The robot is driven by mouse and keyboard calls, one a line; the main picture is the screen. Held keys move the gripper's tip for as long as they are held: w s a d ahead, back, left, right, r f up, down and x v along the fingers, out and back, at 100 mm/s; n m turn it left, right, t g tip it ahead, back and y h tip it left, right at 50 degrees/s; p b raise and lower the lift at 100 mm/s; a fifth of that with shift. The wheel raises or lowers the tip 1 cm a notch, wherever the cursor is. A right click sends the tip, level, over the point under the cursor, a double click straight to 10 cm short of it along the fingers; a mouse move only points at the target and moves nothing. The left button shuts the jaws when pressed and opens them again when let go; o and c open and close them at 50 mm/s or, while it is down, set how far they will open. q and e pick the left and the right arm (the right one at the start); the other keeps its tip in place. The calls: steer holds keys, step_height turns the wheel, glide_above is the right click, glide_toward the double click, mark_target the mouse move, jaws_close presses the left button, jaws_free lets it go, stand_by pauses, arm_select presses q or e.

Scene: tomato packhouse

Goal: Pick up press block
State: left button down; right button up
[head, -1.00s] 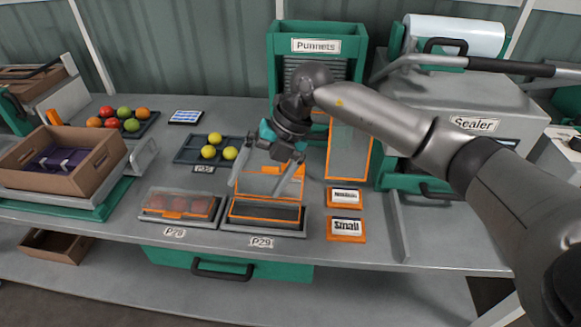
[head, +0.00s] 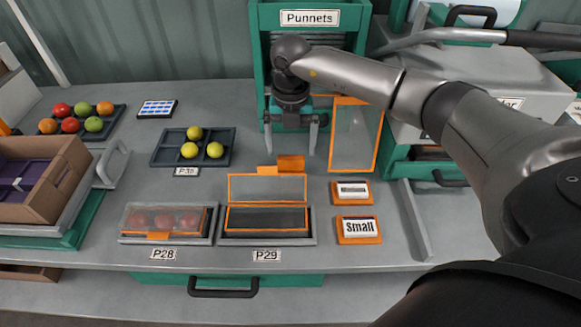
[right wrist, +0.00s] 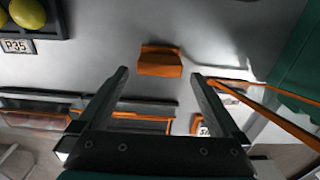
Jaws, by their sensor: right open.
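The press block looks to be the small orange block (head: 290,163) lying on the grey bench behind the P29 punnet. It also shows in the right wrist view (right wrist: 160,60), just beyond the fingertips and between their lines. My right gripper (head: 291,147) is open and empty, its fingers pointing down above and near the block. Its two spread fingers also show in the right wrist view (right wrist: 160,74). I see no contact with the block. My left gripper is not in view.
The open, empty P29 punnet (head: 266,219) and closed P28 punnet (head: 163,220) of tomatoes are in front. An orange-framed clear panel (head: 354,138) stands right of the block. The green Punnets dispenser (head: 258,60) is behind. The Small label block (head: 359,229) is at right.

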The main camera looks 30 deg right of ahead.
mark_target(291, 157)
steer(key=shift+f, duration=0.85)
step_height(291, 157, down, 5)
steer(key=shift+r+b, duration=0.15)
steer(key=shift+b, duration=0.45)
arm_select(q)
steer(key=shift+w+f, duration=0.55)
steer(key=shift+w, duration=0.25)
arm_select(e)
steer(key=shift+c, duration=0.8)
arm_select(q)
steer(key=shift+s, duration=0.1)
arm_select(e)
steer(key=c, duration=1.1)
